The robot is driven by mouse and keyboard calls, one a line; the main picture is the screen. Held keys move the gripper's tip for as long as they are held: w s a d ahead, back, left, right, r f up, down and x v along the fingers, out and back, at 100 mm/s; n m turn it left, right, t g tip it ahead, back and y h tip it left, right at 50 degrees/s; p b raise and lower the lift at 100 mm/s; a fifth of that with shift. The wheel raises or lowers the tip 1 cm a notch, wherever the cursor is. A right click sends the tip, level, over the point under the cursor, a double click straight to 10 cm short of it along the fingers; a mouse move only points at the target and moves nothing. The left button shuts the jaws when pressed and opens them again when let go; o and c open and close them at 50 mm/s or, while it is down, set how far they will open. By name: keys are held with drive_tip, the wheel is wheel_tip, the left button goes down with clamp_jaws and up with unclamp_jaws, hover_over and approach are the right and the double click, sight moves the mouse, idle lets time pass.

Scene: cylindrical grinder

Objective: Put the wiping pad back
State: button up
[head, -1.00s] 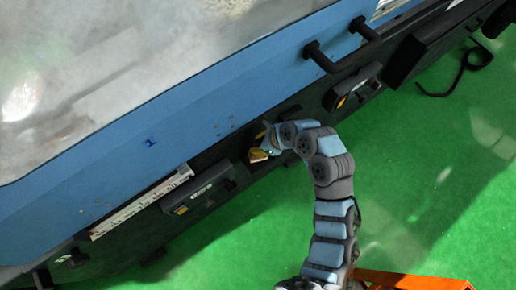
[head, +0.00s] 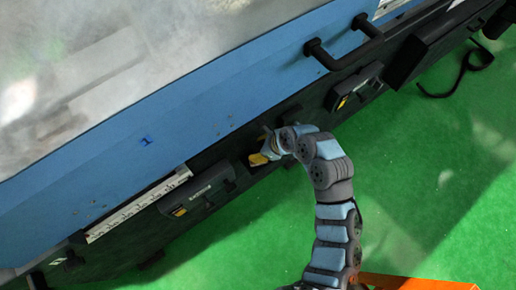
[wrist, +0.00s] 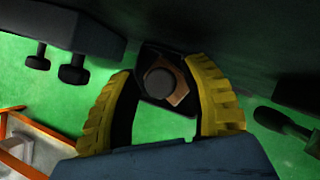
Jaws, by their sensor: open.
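My gripper (head: 259,159) is at the dark front side of the machine, below the blue edge. In the wrist view my gripper (wrist: 160,68) has its two yellow ribbed fingers spread wide. Between them is what looks like the wiping pad, a small tan piece (wrist: 183,92) with a round grey knob on it. It sits at a dark angular holder (wrist: 148,54) against the machine. The fingers stand to either side with gaps to the tan piece. In the head view the pad is hidden or too small to make out.
A dark box with a yellow mark (head: 198,193) and a white scale (head: 138,206) are left of my gripper. Another marked box (head: 356,90) and a black handle (head: 343,45) are to the right. Green floor (head: 425,180) is open in front.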

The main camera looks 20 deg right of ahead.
drive_tip(key=p+v, duration=0.5)
drive_tip(key=v, duration=0.7)
idle(0.3)
